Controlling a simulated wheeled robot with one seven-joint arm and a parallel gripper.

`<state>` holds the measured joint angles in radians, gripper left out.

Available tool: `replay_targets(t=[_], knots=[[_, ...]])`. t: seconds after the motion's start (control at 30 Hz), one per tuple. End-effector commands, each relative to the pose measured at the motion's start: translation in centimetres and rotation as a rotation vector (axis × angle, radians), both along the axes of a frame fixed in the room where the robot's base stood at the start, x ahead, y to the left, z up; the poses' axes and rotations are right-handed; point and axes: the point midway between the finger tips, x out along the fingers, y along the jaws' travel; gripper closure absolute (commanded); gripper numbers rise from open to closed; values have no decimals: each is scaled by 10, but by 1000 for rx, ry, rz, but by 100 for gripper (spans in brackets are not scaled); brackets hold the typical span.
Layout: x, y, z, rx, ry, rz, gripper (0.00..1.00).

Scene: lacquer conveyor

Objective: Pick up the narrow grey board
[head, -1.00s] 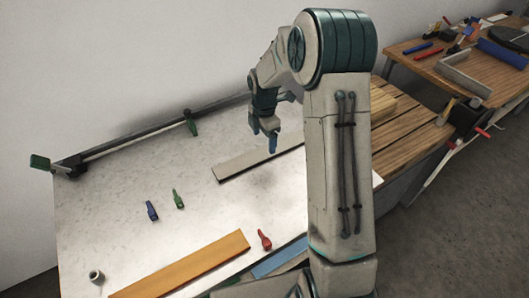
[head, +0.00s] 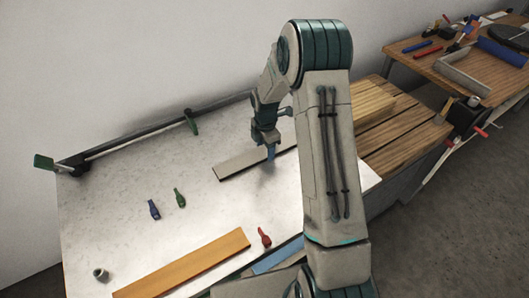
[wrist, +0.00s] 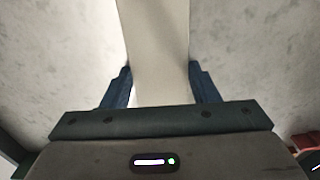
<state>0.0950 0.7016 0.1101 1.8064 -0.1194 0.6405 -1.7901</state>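The narrow grey board (head: 240,161) lies flat on the white table, partly hidden behind my arm in the head view. In the wrist view the board (wrist: 157,45) runs lengthwise between the two blue fingers. My gripper (head: 271,154) points down at the board. In the wrist view my gripper (wrist: 160,85) is open, with one finger on either side of the board. A gap shows beside each finger, narrower on the left; I cannot tell whether the fingertips reach the table.
On the white table (head: 120,215) lie an orange board (head: 185,266), a blue board (head: 278,257), a red clip (head: 265,238), a blue clip (head: 154,210), a green clip (head: 180,198) and a small cup (head: 101,275). A dark rail (head: 150,132) runs along the back.

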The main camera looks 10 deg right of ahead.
Motion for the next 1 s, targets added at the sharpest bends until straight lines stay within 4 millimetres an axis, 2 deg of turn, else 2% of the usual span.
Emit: replay_targets(t=[0.07, 0.47, 0.63, 0.73, 1.0], knots=[[0, 0, 0, 0, -1, 0, 76], [1, 0, 5, 1, -3, 0, 76], [1, 0, 22, 0, -6, -1, 76], [2, 0, 41, 0, -8, -1, 76], [-44, -28, 71, -1, -4, -4, 76]])
